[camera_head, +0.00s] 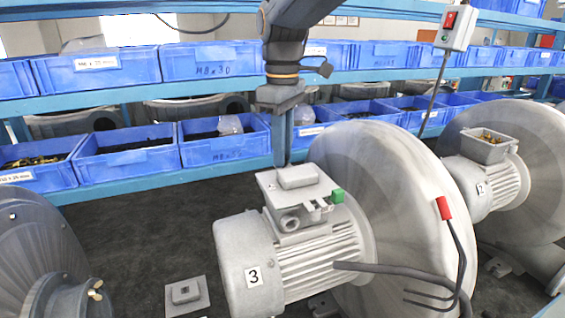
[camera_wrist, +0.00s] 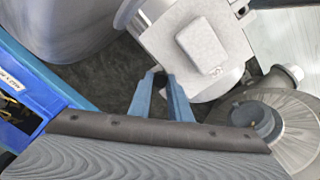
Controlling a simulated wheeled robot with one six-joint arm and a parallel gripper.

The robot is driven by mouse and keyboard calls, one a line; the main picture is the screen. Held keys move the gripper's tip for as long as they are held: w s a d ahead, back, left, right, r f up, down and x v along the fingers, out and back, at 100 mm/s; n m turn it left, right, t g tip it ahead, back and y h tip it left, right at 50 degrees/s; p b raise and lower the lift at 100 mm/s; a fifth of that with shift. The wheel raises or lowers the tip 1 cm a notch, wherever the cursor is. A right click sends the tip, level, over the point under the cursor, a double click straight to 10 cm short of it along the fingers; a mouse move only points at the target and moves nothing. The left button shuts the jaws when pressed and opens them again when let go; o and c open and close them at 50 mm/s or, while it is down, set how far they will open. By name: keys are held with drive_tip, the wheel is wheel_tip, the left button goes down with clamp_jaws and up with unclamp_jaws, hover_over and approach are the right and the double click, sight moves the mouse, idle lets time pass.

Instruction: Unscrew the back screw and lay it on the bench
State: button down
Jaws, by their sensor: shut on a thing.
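The motor marked 3 (camera_head: 238,255) carries a grey terminal box (camera_head: 290,218) with a raised block on its lid and a green piece (camera_head: 338,196) at its right side. The lid (camera_wrist: 202,45) also shows in the wrist view. My gripper (camera_head: 281,164) points down at the back edge of the box in the head view. In the wrist view its blue fingertips (camera_wrist: 162,74) are close together beside the lid's edge. The gripper is shut on the back screw, which the fingers hide. I cannot tell whether the screw is still in the lid.
A large blower housing (camera_head: 375,175) stands right of the motor, with motor 2 (camera_head: 485,185) beyond. A small grey plate (camera_head: 187,295) lies on the dark bench (camera_head: 140,240). Blue bins (camera_head: 125,160) line the shelf behind my gripper. A cable (camera_head: 400,270) crosses in front.

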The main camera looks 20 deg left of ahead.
drive_tip(key=n, duration=0.9)
drive_tip(key=shift+n, duration=0.4)
drive_tip(key=n, duration=0.7)
drive_tip(key=c, duration=1.9)
unclamp_jaws()
